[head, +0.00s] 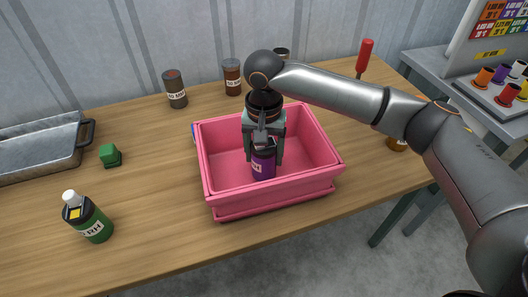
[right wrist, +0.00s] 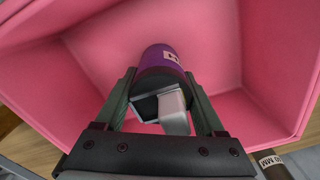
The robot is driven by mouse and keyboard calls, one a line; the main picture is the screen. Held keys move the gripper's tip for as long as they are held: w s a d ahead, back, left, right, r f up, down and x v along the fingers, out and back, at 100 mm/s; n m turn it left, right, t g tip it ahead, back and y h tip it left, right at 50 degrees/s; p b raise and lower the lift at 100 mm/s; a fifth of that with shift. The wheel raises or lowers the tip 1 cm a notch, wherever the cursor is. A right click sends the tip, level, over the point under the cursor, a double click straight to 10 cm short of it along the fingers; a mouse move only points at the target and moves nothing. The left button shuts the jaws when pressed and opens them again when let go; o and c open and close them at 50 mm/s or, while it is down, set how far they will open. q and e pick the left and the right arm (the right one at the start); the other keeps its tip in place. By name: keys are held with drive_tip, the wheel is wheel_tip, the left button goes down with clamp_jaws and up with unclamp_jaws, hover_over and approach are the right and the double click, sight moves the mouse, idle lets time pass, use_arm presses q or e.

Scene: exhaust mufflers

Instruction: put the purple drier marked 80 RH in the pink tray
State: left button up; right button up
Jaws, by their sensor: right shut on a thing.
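The purple drier (head: 263,168) is upright inside the walls of the pink tray (head: 285,196) in the head view. My right gripper (head: 264,152) is shut on its upper part from above. In the right wrist view the purple drier (right wrist: 163,56) shows between the fingers of my right gripper (right wrist: 160,85), with the pink tray (right wrist: 270,50) around it. Part of its white label shows, but I cannot read the marking. I cannot tell whether its base touches the tray floor. My left gripper is not in view.
A green drier (head: 92,222) with a white cap stands at the front left. A green block (head: 110,156) and a metal tray (head: 40,150) are at the left. Dark canisters (head: 175,90) (head: 232,78) and a red-handled tool (head: 364,58) stand behind the pink tray.

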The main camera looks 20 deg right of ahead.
drive_tip(key=o, duration=1.5)
drive_tip(key=shift+r, duration=0.3)
wheel_tip(320, 180, up, 12)
drive_tip(key=shift+f+p, duration=0.2)
drive_tip(key=shift+p, duration=0.2)
